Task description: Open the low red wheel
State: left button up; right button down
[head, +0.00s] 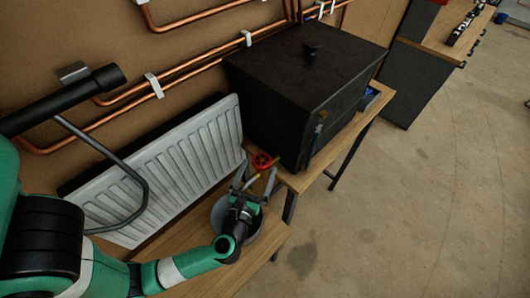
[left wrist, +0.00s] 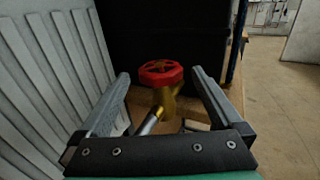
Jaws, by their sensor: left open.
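The low red wheel (head: 262,160) sits on a brass valve beside the right end of the white radiator. In the left wrist view the red wheel (left wrist: 161,72) is spoked and shows ahead, between the two finger lines, on its brass body (left wrist: 165,100). My left gripper (head: 257,179) is open, with its grey fingers pointing at the valve. In the left wrist view the fingers (left wrist: 160,75) stand to either side of the wheel with a gap on each side; I see no contact. My right gripper is not in view.
The white radiator (head: 165,170) stands on the left, close to the left finger. A large black box (head: 290,75) stands on the wooden bench (head: 310,172) just behind the valve. A grey round container (head: 268,240) is under my gripper. Copper pipes (head: 190,65) run along the wall.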

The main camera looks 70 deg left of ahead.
pick_arm(q)
jog(key=x, duration=0.6)
jog(key=shift+w+a, duration=0.25)
jog(key=shift+a, duration=0.05)
jog(key=c, duration=1.3)
